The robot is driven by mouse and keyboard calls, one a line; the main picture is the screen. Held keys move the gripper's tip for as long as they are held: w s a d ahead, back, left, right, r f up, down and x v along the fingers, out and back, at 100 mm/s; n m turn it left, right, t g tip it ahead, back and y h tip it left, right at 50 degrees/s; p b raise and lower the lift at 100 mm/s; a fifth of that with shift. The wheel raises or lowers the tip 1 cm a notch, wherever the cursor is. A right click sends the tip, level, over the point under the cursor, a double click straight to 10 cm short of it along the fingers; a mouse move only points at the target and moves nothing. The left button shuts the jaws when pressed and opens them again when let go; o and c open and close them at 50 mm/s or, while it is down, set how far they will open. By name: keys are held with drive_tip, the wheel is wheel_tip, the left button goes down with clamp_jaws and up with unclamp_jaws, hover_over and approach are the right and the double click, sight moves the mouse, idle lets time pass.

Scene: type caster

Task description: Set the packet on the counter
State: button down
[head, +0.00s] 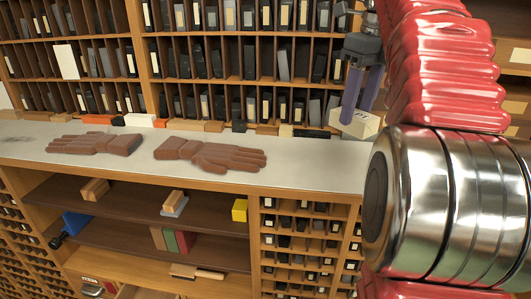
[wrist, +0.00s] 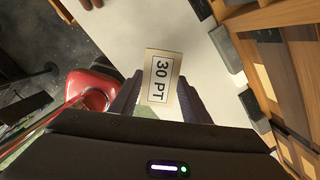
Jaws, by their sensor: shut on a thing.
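The packet (head: 355,124) is a small cream block at the right of the head view. In the wrist view its label reads "30 PT" (wrist: 161,78). My gripper (head: 359,110) points down and is shut on the packet, with a dark finger on each side. The counter (head: 310,172) is a long pale grey top with a wooden front edge. The packet is over its right part, towards the back. I cannot tell whether it touches the counter. My arm hides the counter's right end.
Two brown hand-shaped things (head: 95,141) lie on the counter, at left and middle. Small blocks line its back edge below the tall pigeonhole rack (head: 225,70). Open shelves (head: 130,205) and small compartments are below. The counter's front right is clear.

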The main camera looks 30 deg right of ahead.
sight(355, 131)
drive_tip(key=shift+s+d, duration=0.1)
drive_tip(key=shift+f, duration=2.85)
drive_tip(key=shift+f, duration=2.1)
drive_tip(key=c, duration=1)
unclamp_jaws()
drive_tip(key=shift+f, duration=0.1)
drive_tip(key=shift+s+d+r, duration=0.1)
drive_tip(key=shift+s+r, duration=0.15)
drive_tip(key=shift+r, duration=1.75)
drive_tip(key=shift+s+r, duration=0.25)
drive_tip(key=shift+r, duration=1.75)
drive_tip(key=shift+s+d+r, duration=0.1)
drive_tip(key=shift+s+r, duration=0.15)
drive_tip(key=shift+r, duration=1.75)
